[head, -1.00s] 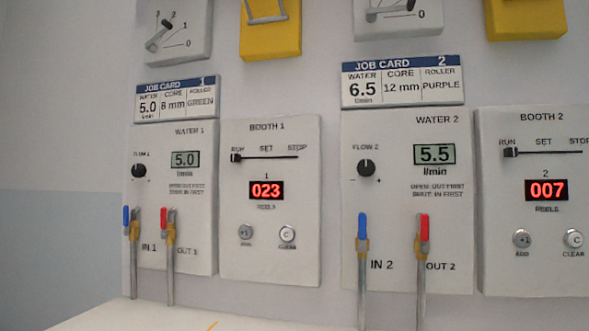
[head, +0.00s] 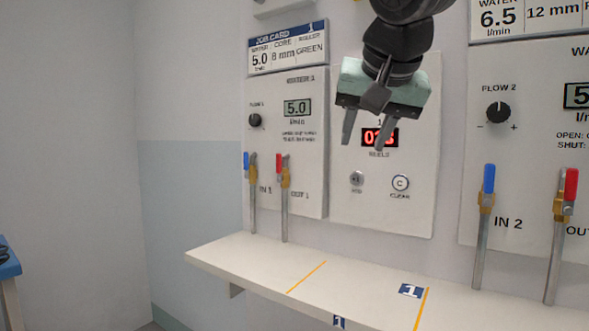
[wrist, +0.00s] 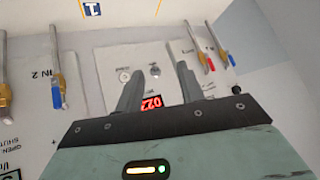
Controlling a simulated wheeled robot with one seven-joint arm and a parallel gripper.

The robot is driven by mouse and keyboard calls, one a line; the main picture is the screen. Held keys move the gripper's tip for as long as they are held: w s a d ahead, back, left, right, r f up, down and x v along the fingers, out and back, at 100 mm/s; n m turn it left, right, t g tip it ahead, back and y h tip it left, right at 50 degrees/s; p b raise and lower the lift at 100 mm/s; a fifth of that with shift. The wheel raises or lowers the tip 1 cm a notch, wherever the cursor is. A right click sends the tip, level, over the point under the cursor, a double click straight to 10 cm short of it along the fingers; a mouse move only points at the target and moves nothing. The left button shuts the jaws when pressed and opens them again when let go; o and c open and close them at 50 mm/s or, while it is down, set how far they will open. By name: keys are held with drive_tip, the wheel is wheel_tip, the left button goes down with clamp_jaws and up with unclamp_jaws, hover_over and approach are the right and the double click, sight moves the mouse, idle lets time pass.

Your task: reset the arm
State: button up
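My gripper (head: 362,128) hangs in front of the Booth 1 panel (head: 385,205) in the head view, fingers pointing down. Its two fingers are apart with nothing between them. It covers the panel's upper part and part of the red reel display (head: 388,137). In the wrist view my gripper (wrist: 157,72) also shows parted fingers, with the red display (wrist: 152,103) seen between them. The fingers appear to be apart from the panel.
The Water 1 panel (head: 313,185) has blue (head: 246,160) and red (head: 279,163) valve handles, both upright. The Water 2 valves (head: 488,178) stand at right. A white shelf (head: 250,262) with orange lines runs below and is bare of loose objects. A blue-topped table (head: 8,262) stands far left.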

drive_tip(key=s+a+f+n+g, duration=0.1)
drive_tip(key=s+f+n+g, duration=0.1)
drive_tip(key=s+f, duration=0.35)
drive_tip(key=s+f+n+g, duration=0.1)
drive_tip(key=s+f+n, duration=0.1)
drive_tip(key=f, duration=0.7)
drive_tip(key=s+a+f+n+g, duration=0.15)
drive_tip(key=s+f, duration=0.25)
drive_tip(key=f, duration=0.4)
drive_tip(key=s+d+f+n+g, duration=0.2)
drive_tip(key=s+d+f, duration=0.1)
drive_tip(key=s+f, duration=0.35)
drive_tip(key=s+d+f+n+g, duration=0.2)
drive_tip(key=s+d+f, duration=0.1)
drive_tip(key=s+f, duration=0.35)
wheel_tip(320, 180, up, 20)
drive_tip(key=p, duration=1.9)
drive_tip(key=shift+s, duration=0.35)
